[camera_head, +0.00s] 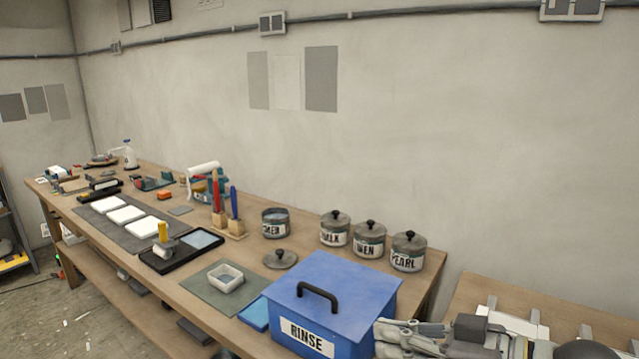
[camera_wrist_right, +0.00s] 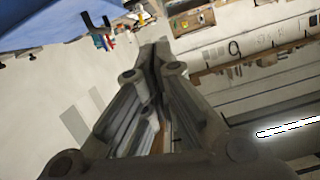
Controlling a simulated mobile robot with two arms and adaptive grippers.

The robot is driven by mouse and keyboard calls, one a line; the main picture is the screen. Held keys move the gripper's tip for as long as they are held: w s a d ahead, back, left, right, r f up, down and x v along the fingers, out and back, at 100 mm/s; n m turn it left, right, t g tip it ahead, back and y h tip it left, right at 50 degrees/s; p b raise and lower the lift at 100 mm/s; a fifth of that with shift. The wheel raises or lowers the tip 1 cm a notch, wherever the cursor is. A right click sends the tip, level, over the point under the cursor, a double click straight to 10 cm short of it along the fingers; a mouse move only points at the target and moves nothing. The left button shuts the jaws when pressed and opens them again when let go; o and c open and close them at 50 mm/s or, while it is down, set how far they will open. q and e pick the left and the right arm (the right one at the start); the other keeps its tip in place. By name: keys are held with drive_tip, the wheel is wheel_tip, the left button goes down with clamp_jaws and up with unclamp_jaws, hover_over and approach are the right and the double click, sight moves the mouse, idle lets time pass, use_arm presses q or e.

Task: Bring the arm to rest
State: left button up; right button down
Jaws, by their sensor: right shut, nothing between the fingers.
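My right gripper (camera_head: 388,330) is at the lower right of the head view, beside the right side of the blue RINSE box (camera_head: 335,295). In the right wrist view its fingers (camera_wrist_right: 153,45) are together with nothing between them. Whether it touches the box I cannot tell. The box has a black handle on its closed blue lid and stands at the near right end of the wooden bench. Its blue side also shows at the top left of the wrist view (camera_wrist_right: 45,25). My left gripper is not in view.
Labelled lidded jars (camera_head: 369,240) stand behind the box, with an open jar (camera_head: 275,222) and a loose lid (camera_head: 281,259) to their left. A white dish (camera_head: 226,277) sits on a green-grey mat. A second wooden surface (camera_head: 530,300) is at right.

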drive_tip(key=s+d+f+m+h, duration=0.1)
drive_tip(key=s+f+m+h, duration=0.15)
drive_tip(key=f, duration=0.75)
drive_tip(key=s+d+f+m+h, duration=0.1)
drive_tip(key=f+h, duration=0.3)
drive_tip(key=f, duration=0.6)
drive_tip(key=s+d+f+m+g+h, duration=0.2)
drive_tip(key=s+d+f+h, duration=0.15)
drive_tip(key=s+f, duration=0.3)
drive_tip(key=s+d+f+m+g+h, duration=0.2)
drive_tip(key=s+d+f+g, duration=0.1)
drive_tip(key=s+d+f, duration=0.4)
wheel_tip(320, 180, down, 26)
drive_tip(key=s+a+g, duration=0.1)
drive_tip(key=s+a, duration=0.1)
drive_tip(key=s, duration=0.1)
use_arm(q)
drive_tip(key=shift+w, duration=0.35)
use_arm(e)
drive_tip(key=s+d+f+g, duration=0.1)
drive_tip(key=s+d+f, duration=0.1)
drive_tip(key=s+f, duration=1.3)
drive_tip(key=shift+s+d+f+h, duration=0.2)
drive_tip(key=shift+s+d+h, duration=0.15)
drive_tip(key=shift+s, duration=0.15)
